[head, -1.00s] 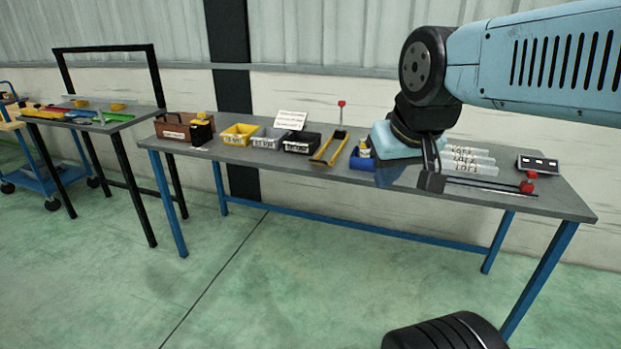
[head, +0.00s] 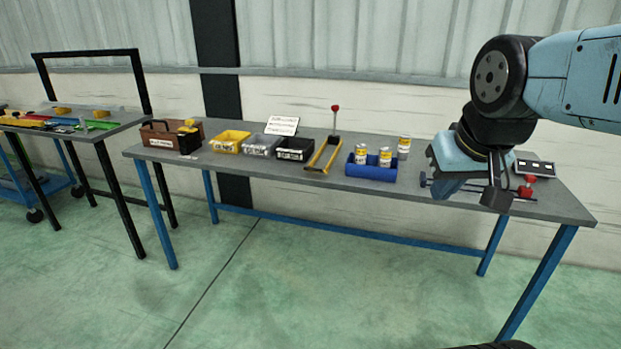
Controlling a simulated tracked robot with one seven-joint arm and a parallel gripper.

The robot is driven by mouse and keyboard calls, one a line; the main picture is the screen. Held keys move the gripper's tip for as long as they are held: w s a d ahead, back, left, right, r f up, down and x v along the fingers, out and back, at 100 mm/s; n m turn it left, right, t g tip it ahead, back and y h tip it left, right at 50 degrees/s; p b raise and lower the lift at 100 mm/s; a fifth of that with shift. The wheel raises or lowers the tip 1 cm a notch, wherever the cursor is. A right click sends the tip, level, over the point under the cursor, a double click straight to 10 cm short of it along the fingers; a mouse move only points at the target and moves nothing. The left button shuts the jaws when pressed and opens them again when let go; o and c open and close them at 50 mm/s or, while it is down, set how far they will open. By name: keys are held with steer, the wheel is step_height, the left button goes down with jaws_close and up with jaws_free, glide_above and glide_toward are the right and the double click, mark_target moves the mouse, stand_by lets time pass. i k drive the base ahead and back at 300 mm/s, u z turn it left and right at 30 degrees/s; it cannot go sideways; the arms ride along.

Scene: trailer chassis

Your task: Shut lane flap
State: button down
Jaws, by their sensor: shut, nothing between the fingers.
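No part is marked as the lane flap, so I cannot tell for sure which it is. A yellow-edged lane-like frame (head: 322,157) lies mid-bench. An upright rod with a red knob (head: 335,108) stands at its back end. A second red knob (head: 526,188) sits low on a thin dark bar near the right end of the bench. My gripper (head: 494,203) points down over the bench's front right, just left of that knob. It looks shut and empty. Whether it touches the bar is unclear. My wrist hides part of the bench behind it.
A blue bin (head: 371,173) with cans stands left of my gripper, with a loose can (head: 404,147) behind it. Yellow (head: 231,141), grey and black bins and a brown tote (head: 160,132) line the left. A small dark panel (head: 534,168) is at right. The bench front edge is clear.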

mark_target(316, 169)
steer(key=z, duration=0.05)
steer(key=i, duration=1)
steer(key=u, duration=0.05)
